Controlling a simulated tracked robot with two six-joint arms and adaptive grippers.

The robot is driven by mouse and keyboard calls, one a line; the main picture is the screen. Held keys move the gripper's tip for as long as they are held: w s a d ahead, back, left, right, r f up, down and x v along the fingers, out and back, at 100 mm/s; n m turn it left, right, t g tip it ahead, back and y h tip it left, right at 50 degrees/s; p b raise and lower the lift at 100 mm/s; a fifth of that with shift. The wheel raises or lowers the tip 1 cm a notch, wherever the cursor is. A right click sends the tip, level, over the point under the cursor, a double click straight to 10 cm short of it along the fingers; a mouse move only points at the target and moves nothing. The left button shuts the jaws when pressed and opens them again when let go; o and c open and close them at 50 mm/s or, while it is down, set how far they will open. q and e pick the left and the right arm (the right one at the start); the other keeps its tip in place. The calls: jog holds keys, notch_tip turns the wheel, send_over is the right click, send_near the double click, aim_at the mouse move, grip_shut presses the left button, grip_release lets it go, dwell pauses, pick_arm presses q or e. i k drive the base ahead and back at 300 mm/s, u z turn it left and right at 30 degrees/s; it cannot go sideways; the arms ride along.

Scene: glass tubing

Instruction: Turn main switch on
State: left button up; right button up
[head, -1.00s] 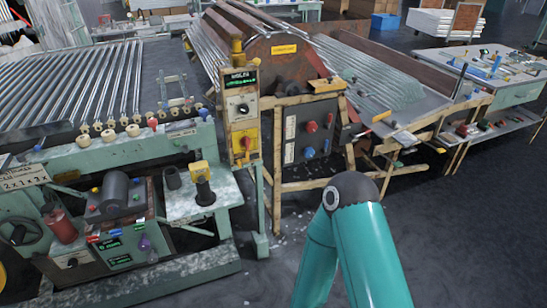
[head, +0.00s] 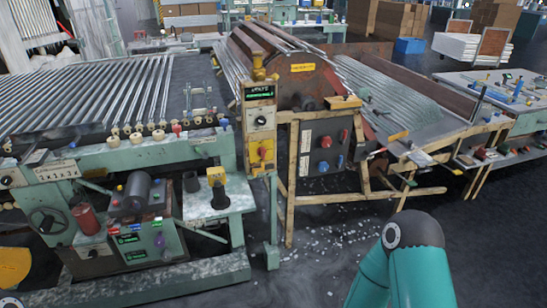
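A yellow switch plate with a red rotary handle (head: 262,153) is on the upright control post in the middle of the head view. Above it on the post are a white plate with a dark knob (head: 261,121) and a small green-lit display (head: 260,91). A dark panel (head: 318,148) to the right carries red and blue knobs. No label naming the main switch is legible, and I cannot tell the handle's on or off position. Neither gripper shows.
A roller bed of glass tubes (head: 90,95) fills the left. A green machine with a console (head: 140,245) stands front left. A wooden frame (head: 290,190) surrounds the dark panel. Floor with scattered shards (head: 335,235) is open in front. A workbench (head: 490,90) stands right.

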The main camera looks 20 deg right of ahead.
aim_at(262, 150)
jog(key=u, duration=0.05)
jog(key=i, duration=1)
jog(key=z, duration=0.05)
